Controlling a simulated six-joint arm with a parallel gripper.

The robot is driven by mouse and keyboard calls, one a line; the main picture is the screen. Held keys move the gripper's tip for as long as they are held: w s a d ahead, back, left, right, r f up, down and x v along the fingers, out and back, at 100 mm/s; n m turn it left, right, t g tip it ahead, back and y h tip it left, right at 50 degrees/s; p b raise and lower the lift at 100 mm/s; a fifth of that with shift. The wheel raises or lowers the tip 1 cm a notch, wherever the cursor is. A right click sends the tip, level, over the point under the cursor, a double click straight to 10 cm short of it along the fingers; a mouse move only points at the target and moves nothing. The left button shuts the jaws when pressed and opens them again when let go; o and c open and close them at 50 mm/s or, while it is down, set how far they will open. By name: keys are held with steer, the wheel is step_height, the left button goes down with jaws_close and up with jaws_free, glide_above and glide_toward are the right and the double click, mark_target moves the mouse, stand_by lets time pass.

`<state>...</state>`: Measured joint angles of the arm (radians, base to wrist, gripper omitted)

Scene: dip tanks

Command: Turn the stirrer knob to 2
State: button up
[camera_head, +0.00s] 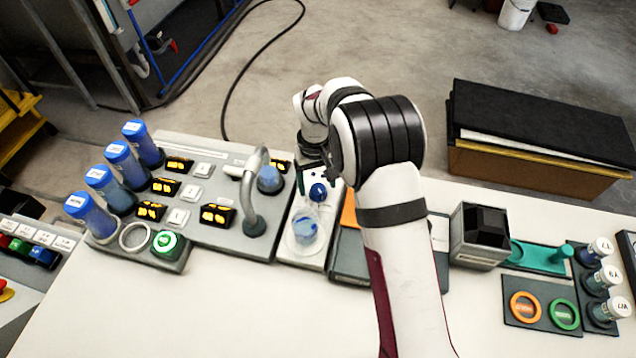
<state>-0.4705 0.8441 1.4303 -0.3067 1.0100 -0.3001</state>
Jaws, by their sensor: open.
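The stirrer (293,252) is a narrow white-topped unit near the middle of the bench. A round blue knob (318,192) sits on its far part, and a clear vessel with blue contents (305,230) stands on its near part. The knob's pointer and scale marks are too small to read. My gripper (312,168) is at the far end of the stirrer, just beyond the knob and seemingly above it. It looks open and empty, with its fingers small and partly hidden by my wrist. I cannot tell whether it touches the knob.
Left of the stirrer is a grey panel (205,235) with lit orange displays, a curved grey pipe (252,190) and several blue-capped tubes (90,215). Right of my arm stand a dark box (480,235), a teal holder (540,258) and white-capped vials (600,280). The front bench is clear.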

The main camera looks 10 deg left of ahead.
steer(key=shift+f, duration=0.65)
jaws_close()
steer(key=m, duration=0.5)
steer(key=shift+m, duration=0.4)
steer(key=m, duration=0.5)
steer(key=shift+m, duration=0.4)
